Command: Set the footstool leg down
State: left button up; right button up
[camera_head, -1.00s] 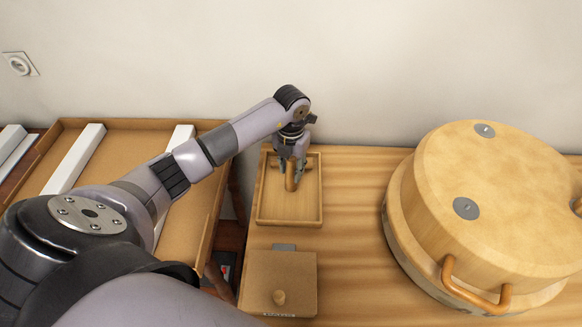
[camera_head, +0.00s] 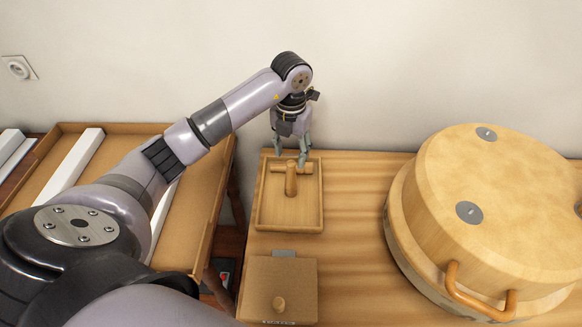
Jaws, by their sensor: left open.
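The footstool leg (camera_head: 291,182) is a short tan wooden peg. It is in the shallow square wooden tray (camera_head: 288,227) at the left part of the wooden table. A second wooden piece (camera_head: 279,169) lies crosswise behind it in the tray; I cannot tell whether the two touch. My left gripper (camera_head: 291,161) is open, with its fingers pointing down above the back of the tray, and it holds nothing. The round wooden footstool body (camera_head: 490,200) lies at the right with round metal plates on top. My right gripper is not in view.
A cardboard-coloured box (camera_head: 283,290) with a small wooden knob stands in front of the tray. At the left, a large shallow tray (camera_head: 200,215) holds white bars (camera_head: 70,170). The table (camera_head: 355,235) is clear between tray and footstool. A wall rises behind.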

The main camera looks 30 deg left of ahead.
pick_arm(q)
jog(key=shift+r, duration=2)
